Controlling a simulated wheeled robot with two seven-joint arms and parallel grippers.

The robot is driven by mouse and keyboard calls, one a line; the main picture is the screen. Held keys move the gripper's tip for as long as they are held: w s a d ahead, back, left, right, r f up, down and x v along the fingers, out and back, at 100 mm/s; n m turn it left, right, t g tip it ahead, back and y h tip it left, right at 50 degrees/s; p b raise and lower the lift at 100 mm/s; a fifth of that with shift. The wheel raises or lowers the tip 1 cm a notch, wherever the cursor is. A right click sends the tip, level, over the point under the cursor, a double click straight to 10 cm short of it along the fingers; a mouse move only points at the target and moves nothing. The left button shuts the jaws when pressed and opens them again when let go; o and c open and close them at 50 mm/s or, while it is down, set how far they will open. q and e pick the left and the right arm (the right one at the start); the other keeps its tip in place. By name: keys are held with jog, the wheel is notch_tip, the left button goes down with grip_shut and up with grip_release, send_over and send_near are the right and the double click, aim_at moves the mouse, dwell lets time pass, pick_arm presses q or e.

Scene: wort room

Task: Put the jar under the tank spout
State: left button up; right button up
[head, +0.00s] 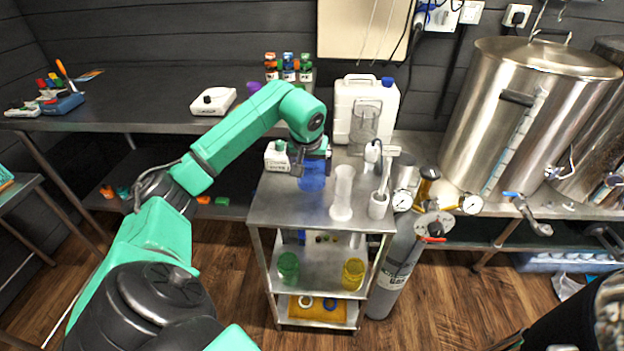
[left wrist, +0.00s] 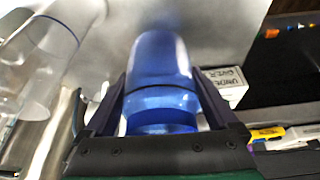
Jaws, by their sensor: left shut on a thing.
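The blue see-through jar (head: 313,178) is at the back left of the steel cart's top shelf. My left gripper (head: 311,160) comes down on it from above and is shut on it. In the left wrist view the jar (left wrist: 161,85) sits between the two fingers. I cannot tell whether its base touches the cart top. The big steel tank (head: 500,125) stands on the bench at the right. Its spout (head: 533,218), a valve with a blue handle, sticks out at the tank's lower front. My right gripper is not in view.
A grey gas cylinder (head: 398,265) stands between cart and spout.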

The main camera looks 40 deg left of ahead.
aim_at(311, 178)
pick_arm(q)
jog(key=shift+f, duration=1.5)
jog(key=o, duration=1.2)
jog(key=shift+f, duration=0.1)
jog(key=shift+o, duration=0.2)
